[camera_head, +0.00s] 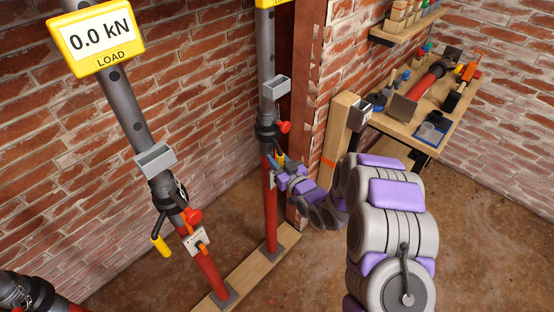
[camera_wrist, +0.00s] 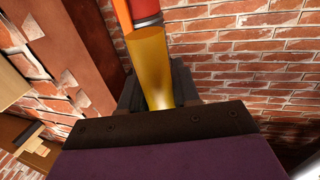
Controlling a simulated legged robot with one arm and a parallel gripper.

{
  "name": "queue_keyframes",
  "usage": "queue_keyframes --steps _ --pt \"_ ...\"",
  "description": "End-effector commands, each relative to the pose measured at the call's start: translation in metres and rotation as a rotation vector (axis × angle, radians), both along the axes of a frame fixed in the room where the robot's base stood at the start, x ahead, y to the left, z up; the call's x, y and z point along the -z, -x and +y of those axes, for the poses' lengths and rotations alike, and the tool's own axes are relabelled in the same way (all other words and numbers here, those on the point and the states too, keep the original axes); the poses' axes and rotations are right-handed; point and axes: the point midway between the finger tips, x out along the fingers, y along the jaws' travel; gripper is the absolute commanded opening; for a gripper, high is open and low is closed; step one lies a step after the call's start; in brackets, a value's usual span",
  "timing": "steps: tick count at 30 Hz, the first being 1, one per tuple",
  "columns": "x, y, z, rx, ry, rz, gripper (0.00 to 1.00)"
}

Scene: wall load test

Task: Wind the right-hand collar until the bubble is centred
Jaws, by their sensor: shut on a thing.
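The right prop has a grey upper tube and a red lower tube (camera_head: 270,215), with a dark collar (camera_head: 266,130) between them. A yellow handle (camera_head: 280,158) sits below this collar, partly hidden by my gripper (camera_head: 283,170). In the wrist view, the dark fingers of my gripper (camera_wrist: 157,95) are shut around the lower part of the yellow handle (camera_wrist: 150,60). A red part and an orange strip show just above the handle there. No bubble can be made out in either view.
The left prop (camera_head: 125,110) bears a load display (camera_head: 95,38) reading 0.0 kN and its own yellow handle (camera_head: 160,245). Both props stand on a timber plank (camera_head: 250,275). A brick wall corner and a wooden post (camera_head: 336,140) stand close right of my gripper. A cluttered bench (camera_head: 430,130) is beyond.

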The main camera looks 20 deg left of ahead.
Motion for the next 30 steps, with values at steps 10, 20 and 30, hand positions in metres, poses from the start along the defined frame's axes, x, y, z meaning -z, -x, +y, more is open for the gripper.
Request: queue_keyframes --steps 10,20,30 --pt "-0.002 -0.009 -0.009 -0.006 0.003 -0.002 0.0" --pt "-0.003 -0.021 -0.019 -0.092 -0.002 0.0 0.0" --pt "-0.001 -0.022 -0.019 -0.092 -0.002 -0.002 0.0"
